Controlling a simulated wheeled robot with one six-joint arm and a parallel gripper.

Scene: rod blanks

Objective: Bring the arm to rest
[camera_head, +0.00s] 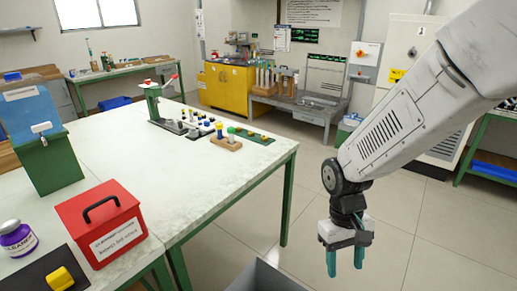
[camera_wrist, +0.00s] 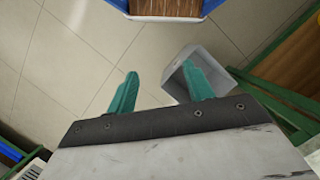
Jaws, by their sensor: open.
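My gripper (camera_head: 344,262) hangs from my white arm at the right of the head view, over the tiled floor and clear of the table. Its two teal fingers point down and stand apart, with nothing between them. In the wrist view my gripper (camera_wrist: 160,88) also shows open and empty, with floor tiles between the fingers.
A white-topped table (camera_head: 180,190) with green legs stands left of my gripper. It bears a red box (camera_head: 101,225), a purple-labelled bottle (camera_head: 17,238) and small racks (camera_head: 226,142). A grey bin (camera_head: 262,277) stands on the floor below; it shows in the wrist view (camera_wrist: 176,82) too.

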